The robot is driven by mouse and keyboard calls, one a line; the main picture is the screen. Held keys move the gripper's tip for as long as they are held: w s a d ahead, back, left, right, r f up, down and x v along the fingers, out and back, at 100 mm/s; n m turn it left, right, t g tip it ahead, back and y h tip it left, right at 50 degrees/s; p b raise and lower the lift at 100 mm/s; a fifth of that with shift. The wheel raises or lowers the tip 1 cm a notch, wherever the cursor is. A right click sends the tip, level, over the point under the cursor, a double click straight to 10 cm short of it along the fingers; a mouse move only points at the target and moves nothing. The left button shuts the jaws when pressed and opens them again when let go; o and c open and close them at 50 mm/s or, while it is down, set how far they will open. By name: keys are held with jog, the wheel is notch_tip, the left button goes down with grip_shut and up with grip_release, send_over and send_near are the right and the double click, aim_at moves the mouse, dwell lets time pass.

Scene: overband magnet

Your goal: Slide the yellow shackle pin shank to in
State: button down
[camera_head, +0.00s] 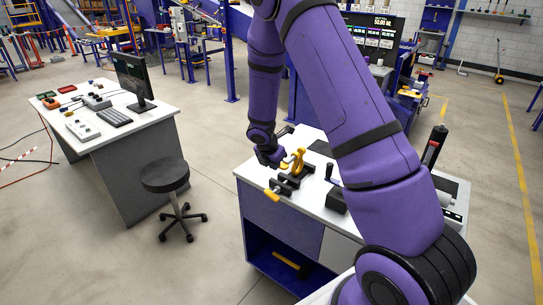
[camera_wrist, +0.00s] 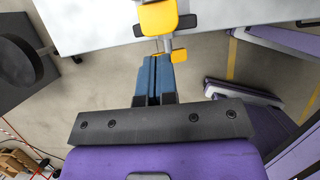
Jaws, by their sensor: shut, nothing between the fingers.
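The yellow shackle (camera_head: 298,161) stands in a black holder on the white-topped workbench, and in the wrist view its yellow body (camera_wrist: 157,18) is at the top. A grey pin shank (camera_wrist: 167,45) sticks out from it towards me, with a small yellow tab (camera_wrist: 179,56) at its outer end. My gripper (camera_wrist: 161,58) is shut and empty. Its blue fingertips are at the pin's outer end, just left of the tab; I cannot tell whether they touch. In the head view my wrist (camera_head: 268,152) is left of the shackle and partly hides the pin.
A yellow-ended part (camera_head: 272,195) juts over the workbench's front edge. A black block (camera_head: 337,199) and other dark tools stand right of the shackle, partly behind my arm.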

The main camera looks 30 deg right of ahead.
aim_at(291, 160)
jog(key=shift+w+d+f, duration=0.1)
jog(key=shift+w+d, duration=0.15)
jog(key=shift+d, duration=0.4)
jog(key=shift+w+d+f, duration=0.1)
jog(key=shift+w+d, duration=0.15)
jog(key=shift+d, duration=0.35)
jog(key=shift+w+d, duration=0.25)
jog(key=shift+d, duration=0.4)
jog(key=shift+w+d, duration=0.4)
jog(key=shift+d, duration=0.55)
jog(key=shift+w+d, duration=0.35)
jog(key=shift+d, duration=0.55)
jog(key=shift+w+d, duration=0.4)
jog(key=shift+d, duration=0.55)
